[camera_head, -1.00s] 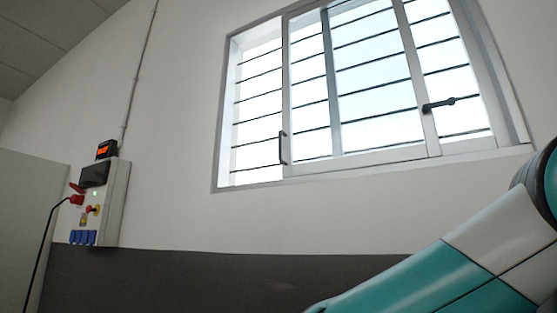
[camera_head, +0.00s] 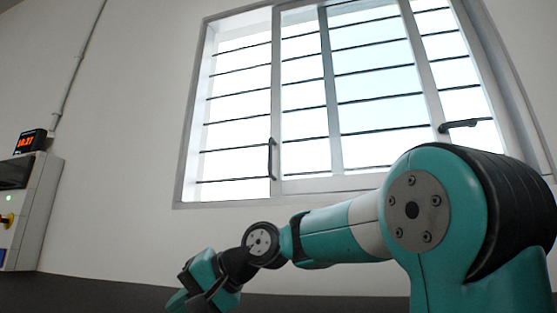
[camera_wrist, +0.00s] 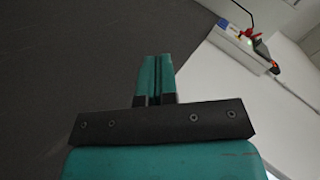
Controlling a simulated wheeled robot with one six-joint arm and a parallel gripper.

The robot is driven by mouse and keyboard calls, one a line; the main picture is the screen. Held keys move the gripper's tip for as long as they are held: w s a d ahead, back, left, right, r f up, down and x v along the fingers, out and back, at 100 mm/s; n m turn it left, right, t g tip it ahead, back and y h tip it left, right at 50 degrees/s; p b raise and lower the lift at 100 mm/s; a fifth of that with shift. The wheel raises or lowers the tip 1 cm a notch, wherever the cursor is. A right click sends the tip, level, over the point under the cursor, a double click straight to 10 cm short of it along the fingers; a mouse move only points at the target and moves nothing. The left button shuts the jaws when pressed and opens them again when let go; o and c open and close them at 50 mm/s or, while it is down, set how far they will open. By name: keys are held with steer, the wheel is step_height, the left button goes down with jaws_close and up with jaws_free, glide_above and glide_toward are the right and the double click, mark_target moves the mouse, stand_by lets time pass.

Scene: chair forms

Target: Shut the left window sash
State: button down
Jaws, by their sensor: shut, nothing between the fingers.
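The window (camera_head: 188,150) has a pale frame and is set in the wall in the head view. The left sash (camera_head: 277,100) stands open, slid to the right, with a gap on its left side where dark bars show against bright light. A dark upright handle (camera_head: 271,158) is on the sash's left stile. My gripper (camera_wrist: 157,75) is shut and empty in the wrist view, its teal fingers together. In the head view my wrist is low, below the window and left of the handle, well apart from the sash; the fingertips are not clear there.
A second dark handle (camera_head: 460,124) sits on a stile at the window's right. A wall control box (camera_head: 30,210) with a red clock display (camera_head: 30,141) is at the far left; the box also shows in the wrist view (camera_wrist: 236,42). The wall below the window is bare.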

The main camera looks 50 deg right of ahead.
steer(key=s+d+r+m+t+h+p, duration=0.1)
steer(key=d+r+m+t+h+p, duration=0.3)
steer(key=d+r, duration=1)
steer(key=m+t+h+p, duration=0.3)
steer(key=m+h+p, duration=0.1)
steer(key=m, duration=0.5)
glide_toward(280, 154)
steer(key=shift+w+a+f+p, duration=0.2)
steer(key=shift+w+f+p, duration=0.6)
steer(key=shift+w+f, duration=0.35)
steer(key=w, duration=0.1)
steer(key=w+a, duration=0.1)
steer(key=w+p, duration=0.1)
steer(key=w, duration=0.1)
steer(key=shift+a, duration=0.4)
steer(key=shift+a+h, duration=0.1)
steer(key=shift+h, duration=0.2)
steer(key=shift+w, duration=0.15)
